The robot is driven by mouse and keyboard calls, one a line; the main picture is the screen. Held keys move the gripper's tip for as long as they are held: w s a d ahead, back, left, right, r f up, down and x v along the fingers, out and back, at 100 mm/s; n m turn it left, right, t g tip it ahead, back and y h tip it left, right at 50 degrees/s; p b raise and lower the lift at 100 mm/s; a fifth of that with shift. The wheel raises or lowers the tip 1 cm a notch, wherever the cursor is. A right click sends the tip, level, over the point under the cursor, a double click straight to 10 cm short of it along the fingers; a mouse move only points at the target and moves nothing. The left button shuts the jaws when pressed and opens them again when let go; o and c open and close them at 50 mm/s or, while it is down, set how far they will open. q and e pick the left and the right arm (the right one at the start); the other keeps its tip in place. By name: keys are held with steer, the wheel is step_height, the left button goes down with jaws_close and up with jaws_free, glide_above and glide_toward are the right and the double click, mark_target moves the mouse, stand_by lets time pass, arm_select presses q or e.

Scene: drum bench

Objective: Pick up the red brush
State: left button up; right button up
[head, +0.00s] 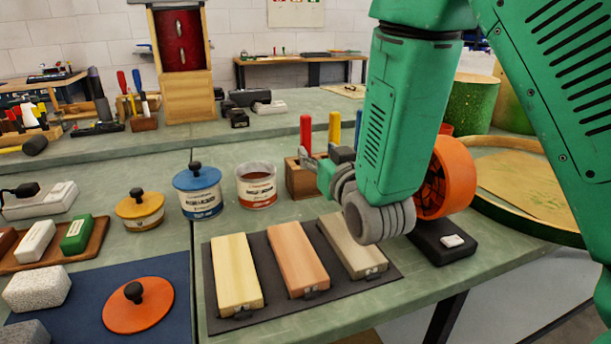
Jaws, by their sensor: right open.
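A red upright handle (306,132), which looks like the red brush, stands in a wooden block holder (300,182) near the middle of the bench. Its lower end is hidden in the block. A yellow handle (334,127) stands beside it, and a blue one is partly hidden behind my right arm. My right gripper (315,166) is open, just in front of the holder and below the red handle's top. It overlaps the block in the picture; I cannot tell whether it touches. My left gripper is not in view.
Three wooden blocks (290,258) lie on a dark mat in front. A tin without a lid (256,186) and a blue-lidded tin (198,192) stand left of the holder. An orange wheel (447,178) and a large drum ring (530,225) are at the right.

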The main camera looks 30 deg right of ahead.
mark_target(307, 140)
steer(key=x, duration=0.2)
steer(key=shift+w+a, duration=0.1)
steer(key=shift+w, duration=0.25)
steer(key=x, duration=0.4)
steer(key=b+x, duration=0.1)
steer(key=x, duration=0.1)
steer(key=shift+s+d+f, duration=0.1)
steer(key=shift+s+d, duration=0.05)
steer(key=shift+d, duration=0.15)
steer(key=shift+a, duration=0.15)
jaws_close()
